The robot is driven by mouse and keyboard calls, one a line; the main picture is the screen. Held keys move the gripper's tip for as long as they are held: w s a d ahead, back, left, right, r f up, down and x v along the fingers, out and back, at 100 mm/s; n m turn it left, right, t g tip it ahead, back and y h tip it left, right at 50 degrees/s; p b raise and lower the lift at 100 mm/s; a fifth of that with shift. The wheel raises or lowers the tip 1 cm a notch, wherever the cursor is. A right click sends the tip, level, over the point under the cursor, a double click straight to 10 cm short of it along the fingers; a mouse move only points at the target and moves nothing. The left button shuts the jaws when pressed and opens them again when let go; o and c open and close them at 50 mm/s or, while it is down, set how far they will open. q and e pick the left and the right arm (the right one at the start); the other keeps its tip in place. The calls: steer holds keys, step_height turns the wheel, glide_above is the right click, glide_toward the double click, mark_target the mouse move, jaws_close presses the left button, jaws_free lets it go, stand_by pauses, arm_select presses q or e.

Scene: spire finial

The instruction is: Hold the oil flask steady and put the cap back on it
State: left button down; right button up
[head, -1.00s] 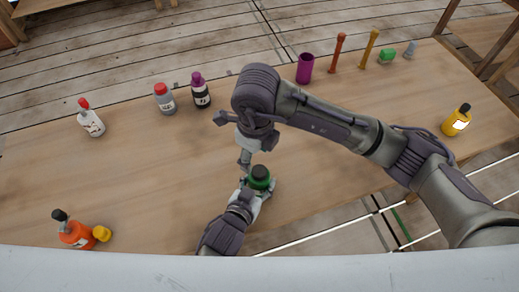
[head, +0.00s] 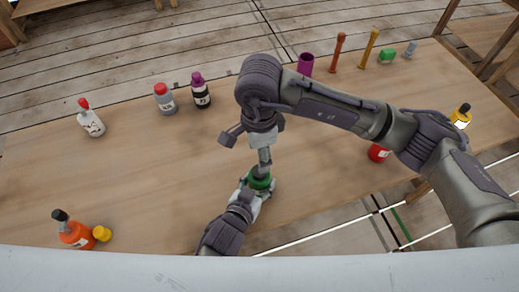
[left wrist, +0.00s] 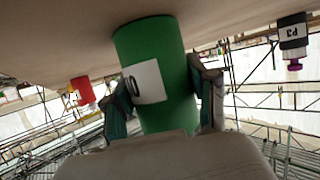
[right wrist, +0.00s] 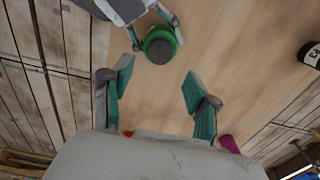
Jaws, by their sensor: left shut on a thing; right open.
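The green flask (head: 259,183) stands upright on the table near the front edge, with a white label visible in the left wrist view (left wrist: 145,82). My left gripper (left wrist: 162,76) is shut around its body. A dark round cap (right wrist: 160,48) sits on top of the flask in the right wrist view; I cannot tell how tightly it is seated. My right gripper (right wrist: 158,70) is open and empty, pointing down. In the head view it is just above the flask and hides the cap. In the right wrist view the cap lies just beyond the fingertips.
An orange bottle (head: 76,236) with a yellow piece beside it stands at front left. White (head: 91,124), grey (head: 166,101) and dark (head: 202,95) bottles stand behind. A red item (head: 378,153) is partly under my right arm. Several items line the back right. The left middle of the table is clear.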

mark_target(259, 181)
step_height(259, 181, down, 8)
steer(key=shift+r, duration=0.1)
stand_by(0.4)
jaws_close()
steer(key=m, duration=0.4)
steer(key=shift+m, duration=0.3)
steer(key=m, duration=0.4)
steer(key=shift+m, duration=0.4)
steer(key=shift+o, duration=0.4)
jaws_free()
